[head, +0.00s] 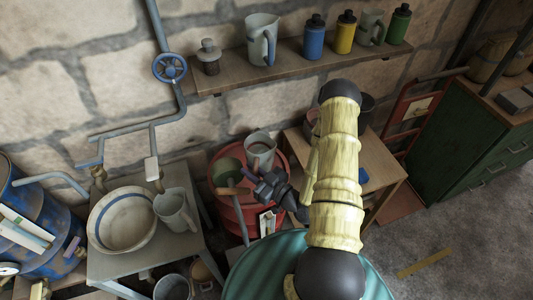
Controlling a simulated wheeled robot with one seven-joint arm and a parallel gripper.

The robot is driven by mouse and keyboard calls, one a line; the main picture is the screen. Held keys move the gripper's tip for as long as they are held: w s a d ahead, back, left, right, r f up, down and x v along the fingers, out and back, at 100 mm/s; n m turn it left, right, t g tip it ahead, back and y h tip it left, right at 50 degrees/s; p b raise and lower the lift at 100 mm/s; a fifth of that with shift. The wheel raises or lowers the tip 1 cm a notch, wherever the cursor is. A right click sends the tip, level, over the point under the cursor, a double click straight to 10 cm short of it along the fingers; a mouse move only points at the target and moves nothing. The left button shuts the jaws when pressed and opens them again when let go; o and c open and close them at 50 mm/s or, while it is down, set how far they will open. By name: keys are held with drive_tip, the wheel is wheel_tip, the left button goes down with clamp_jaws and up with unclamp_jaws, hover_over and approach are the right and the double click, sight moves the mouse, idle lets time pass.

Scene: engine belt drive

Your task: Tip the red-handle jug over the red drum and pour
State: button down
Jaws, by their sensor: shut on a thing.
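The red drum (231,211) stands left of my arm against the stone wall. A pale grey jug (261,145), which I take to be the red-handle jug, is over the drum's top and looks close to upright, with its open mouth facing up. Its handle is hidden or too small to make out. My dark gripper (268,181) is at the jug's near side, shut on it; the fingertips are hard to see. I see no stream coming from the jug. A green round vessel (228,172) is beside the jug at the drum's top.
Left of the drum, a grey table (125,263) holds a wide basin (122,246) and another grey jug (177,209). The wall shelf (300,71) holds jugs and bottles. A teal round surface (260,272) is below my arm.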

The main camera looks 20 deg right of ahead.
sight(258, 162)
drive_tip(key=shift+a, duration=0.1)
wheel_tip(258, 162, up, 4)
drive_tip(key=p, duration=0.4)
drive_tip(key=shift+s, duration=0.15)
drive_tip(key=shift+w, duration=0.25)
idle(0.6)
